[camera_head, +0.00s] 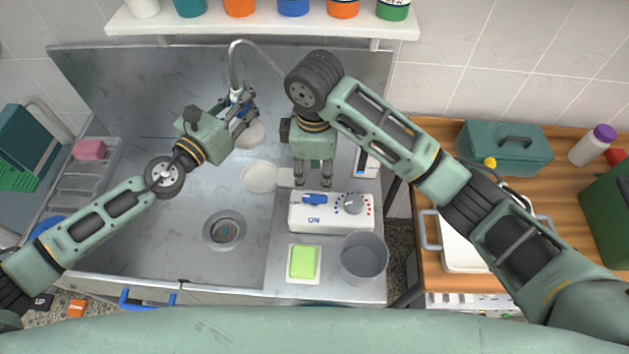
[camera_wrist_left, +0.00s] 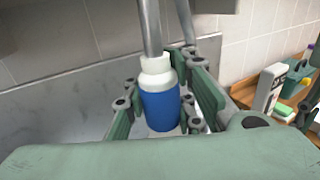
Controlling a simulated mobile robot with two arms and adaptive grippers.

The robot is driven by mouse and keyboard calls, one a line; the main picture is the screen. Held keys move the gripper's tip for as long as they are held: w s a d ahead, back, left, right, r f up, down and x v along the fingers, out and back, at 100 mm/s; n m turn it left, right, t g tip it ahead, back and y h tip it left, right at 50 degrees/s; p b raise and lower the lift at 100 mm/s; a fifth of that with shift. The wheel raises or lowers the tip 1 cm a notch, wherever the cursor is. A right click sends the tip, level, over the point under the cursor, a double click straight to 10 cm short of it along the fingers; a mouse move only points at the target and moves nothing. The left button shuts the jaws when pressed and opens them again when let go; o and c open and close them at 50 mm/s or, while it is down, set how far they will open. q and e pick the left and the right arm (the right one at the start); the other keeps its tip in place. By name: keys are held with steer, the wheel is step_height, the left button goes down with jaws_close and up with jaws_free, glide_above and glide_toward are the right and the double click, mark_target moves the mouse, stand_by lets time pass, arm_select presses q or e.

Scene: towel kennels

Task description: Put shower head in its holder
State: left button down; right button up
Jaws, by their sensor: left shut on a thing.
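The shower head has a blue and white handle, seen in the left wrist view (camera_wrist_left: 160,105), and a pale round head (camera_head: 250,135) over the metal sink. My left gripper (camera_head: 243,110) is shut on the handle, with fingers on both sides of it. A grey hose (camera_head: 234,62) rises from the handle and arcs right, passing behind my right arm. My right gripper (camera_head: 313,184) points down above a white control box (camera_head: 305,218); its fingers are apart and I see nothing between them. I cannot make out the holder for certain.
A pale disc (camera_head: 259,177) lies below the shower head, near the drain (camera_head: 224,231). A grey cup (camera_head: 364,259) and a green sponge (camera_head: 302,262) stand at the front of the counter. A shelf (camera_head: 260,24) with several jars runs along the back.

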arm_select(q)
steer(key=shift+r, duration=0.1)
arm_select(e)
steer(key=shift+r, duration=1.15)
step_height(320, 180, up, 12)
steer(key=shift+f, duration=0.15)
